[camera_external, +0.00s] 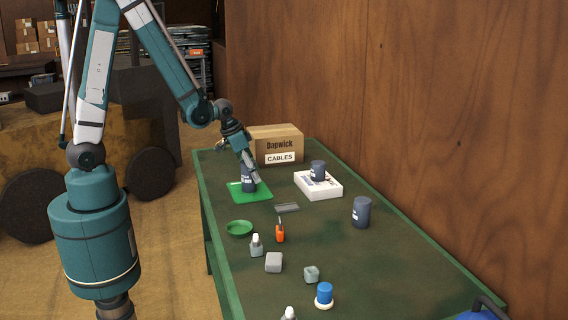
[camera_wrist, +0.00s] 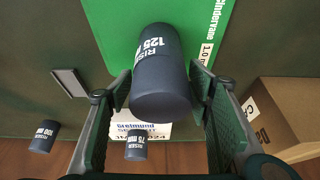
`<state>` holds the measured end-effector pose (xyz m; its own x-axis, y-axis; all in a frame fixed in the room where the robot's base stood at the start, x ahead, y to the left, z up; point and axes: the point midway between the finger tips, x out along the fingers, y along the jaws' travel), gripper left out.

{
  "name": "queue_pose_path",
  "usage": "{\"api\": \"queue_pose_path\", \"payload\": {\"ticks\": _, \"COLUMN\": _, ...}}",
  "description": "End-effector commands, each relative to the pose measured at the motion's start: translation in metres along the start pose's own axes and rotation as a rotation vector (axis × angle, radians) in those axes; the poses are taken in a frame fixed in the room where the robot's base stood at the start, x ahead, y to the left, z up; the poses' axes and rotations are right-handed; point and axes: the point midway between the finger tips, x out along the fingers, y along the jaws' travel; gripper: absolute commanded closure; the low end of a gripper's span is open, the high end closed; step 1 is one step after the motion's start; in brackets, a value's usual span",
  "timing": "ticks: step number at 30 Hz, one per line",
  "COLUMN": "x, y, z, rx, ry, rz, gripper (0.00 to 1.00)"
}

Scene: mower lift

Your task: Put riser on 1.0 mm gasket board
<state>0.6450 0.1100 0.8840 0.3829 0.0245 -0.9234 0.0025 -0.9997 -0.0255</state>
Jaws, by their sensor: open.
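A dark blue-grey riser marked 125 (camera_wrist: 158,75) stands on the green gasket board (camera_wrist: 105,30), whose printing includes "1.0". The same riser (camera_external: 248,184) and green board (camera_external: 236,194) show near the table's far end in the external view. My gripper (camera_wrist: 160,88) is open, with one finger on each side of this riser; it also shows in the external view (camera_external: 248,172). Whether the fingers touch it is hard to tell. A riser marked 100 (camera_external: 361,212) stands on the table to the right. A smaller riser (camera_external: 317,170) stands on a white box (camera_external: 325,190).
A cardboard "CABLES" box (camera_external: 276,145) stands behind the board. A grey plate (camera_external: 287,208), green dish (camera_external: 239,228), orange-bodied item (camera_external: 280,233), small bottle (camera_external: 256,246), grey blocks (camera_external: 273,262) and a blue-and-white container (camera_external: 324,295) are nearer.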

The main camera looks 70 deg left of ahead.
Motion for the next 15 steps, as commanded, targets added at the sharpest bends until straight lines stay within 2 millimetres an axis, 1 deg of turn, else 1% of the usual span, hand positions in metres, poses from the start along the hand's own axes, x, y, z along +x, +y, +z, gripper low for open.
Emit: {"api": "queue_pose_path", "payload": {"ticks": 15, "x": -0.045, "y": 0.000, "z": 0.000, "rx": 0.000, "ry": 0.000, "rz": 0.000, "gripper": 0.50}}
